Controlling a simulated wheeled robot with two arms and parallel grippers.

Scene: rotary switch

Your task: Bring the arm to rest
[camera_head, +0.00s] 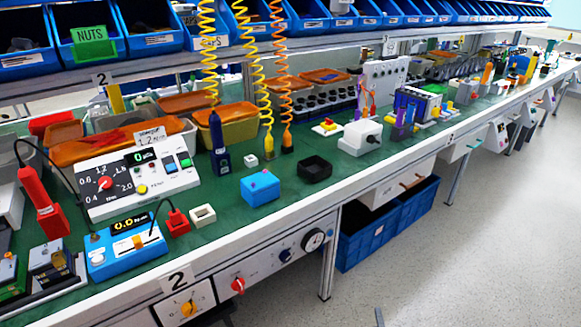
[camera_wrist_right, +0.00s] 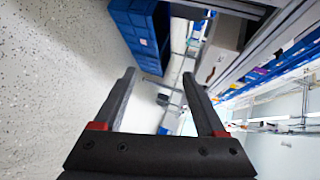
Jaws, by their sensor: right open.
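My right gripper (camera_wrist_right: 159,76) is open and empty in the right wrist view, its two dark fingers well apart with red parts at their bases. It points over the floor beside the bench, apart from everything. The bench front panel in the head view carries a yellow rotary knob (camera_head: 188,309), a red rotary knob (camera_head: 238,285), a blue knob (camera_head: 285,255) and a round gauge (camera_head: 314,240). No gripper touches them. My left gripper is not in view.
Blue crates (camera_head: 366,239) stand under the bench; they also show in the right wrist view (camera_wrist_right: 133,22). The green bench top (camera_head: 240,216) holds meters, small boxes and tools. Coiled cables (camera_head: 208,50) hang over it. The grey floor (camera_head: 480,260) at right is clear.

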